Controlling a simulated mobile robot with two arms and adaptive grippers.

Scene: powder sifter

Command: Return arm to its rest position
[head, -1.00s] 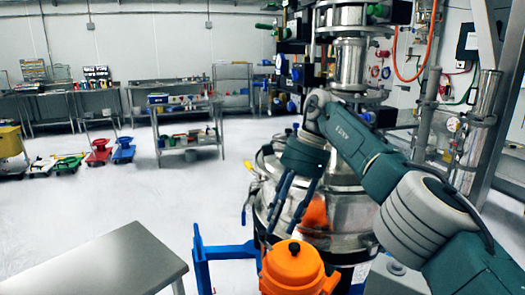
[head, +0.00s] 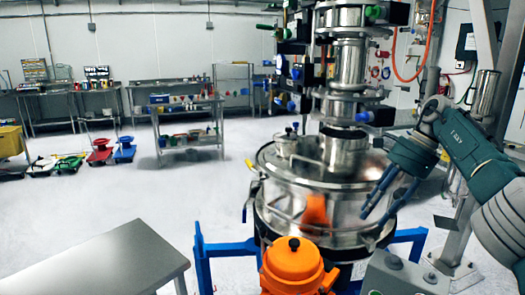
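My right arm comes in from the right edge, and its gripper (head: 368,228) points down and left. The gripper is open, with two dark blue fingers apart and nothing seen between them. It is at the right side of the round steel sifter (head: 300,185), in front of its wall in the picture; I cannot tell whether it touches. The sifter's lid has a short open-looking neck (head: 345,150) under the steel pipe (head: 350,65). My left gripper is not in view.
An orange motor (head: 292,268) stands in front of the sifter on a blue frame (head: 225,250). A grey control box (head: 400,275) is at the lower right. A bare steel table (head: 100,260) is at lower left. Open floor lies left of the sifter.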

